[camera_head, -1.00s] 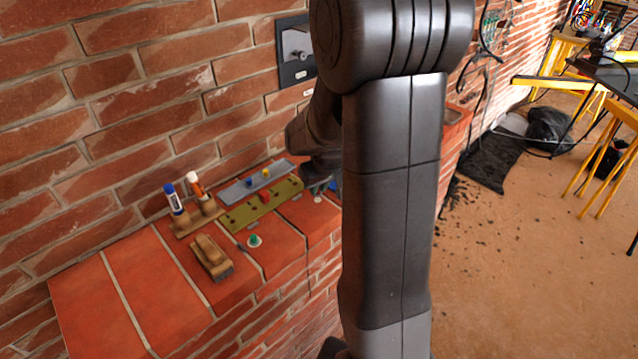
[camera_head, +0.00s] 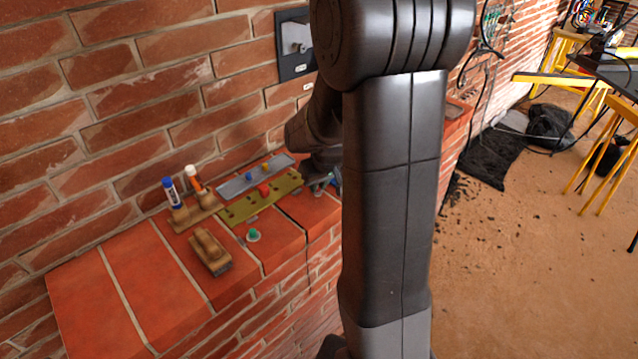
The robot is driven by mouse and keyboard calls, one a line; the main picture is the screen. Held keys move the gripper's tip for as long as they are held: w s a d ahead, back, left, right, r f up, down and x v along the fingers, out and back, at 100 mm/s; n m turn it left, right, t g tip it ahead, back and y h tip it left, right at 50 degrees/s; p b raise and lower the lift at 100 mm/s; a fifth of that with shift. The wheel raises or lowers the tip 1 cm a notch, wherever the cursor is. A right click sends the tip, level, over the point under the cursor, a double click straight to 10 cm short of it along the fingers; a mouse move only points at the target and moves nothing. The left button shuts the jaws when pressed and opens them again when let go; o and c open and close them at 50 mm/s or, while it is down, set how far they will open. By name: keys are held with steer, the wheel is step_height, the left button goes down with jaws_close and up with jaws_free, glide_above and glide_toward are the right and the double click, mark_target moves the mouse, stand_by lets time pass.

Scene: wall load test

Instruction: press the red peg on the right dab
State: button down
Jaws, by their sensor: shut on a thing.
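A small red peg (camera_head: 264,190) stands on the olive-green strip (camera_head: 240,210) that lies on the brick ledge. I cannot make out a dab on the strip at this size. My gripper (camera_head: 323,181) is low over the right end of the ledge, right of the red peg and apart from it. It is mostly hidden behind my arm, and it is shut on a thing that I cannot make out. A grey and a teal patch show beside its tip; I cannot tell what they belong to.
A grey strip (camera_head: 235,187) with a blue and a yellow peg lies behind the olive one. Two tubes (camera_head: 172,190) stand in a wooden holder at left. A wooden brush (camera_head: 209,252) and a green peg (camera_head: 253,235) lie in front. The ledge's left side is clear.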

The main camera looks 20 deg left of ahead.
steer(key=shift+f+b, duration=0.55)
steer(key=shift+b, duration=0.05)
stand_by(1.4)
steer(key=c, duration=1.4)
jaws_free()
steer(key=shift+o, duration=0.6)
steer(key=shift+o, duration=0.8)
steer(key=shift+r+p, duration=2.1)
steer(key=shift+r, duration=0.95)
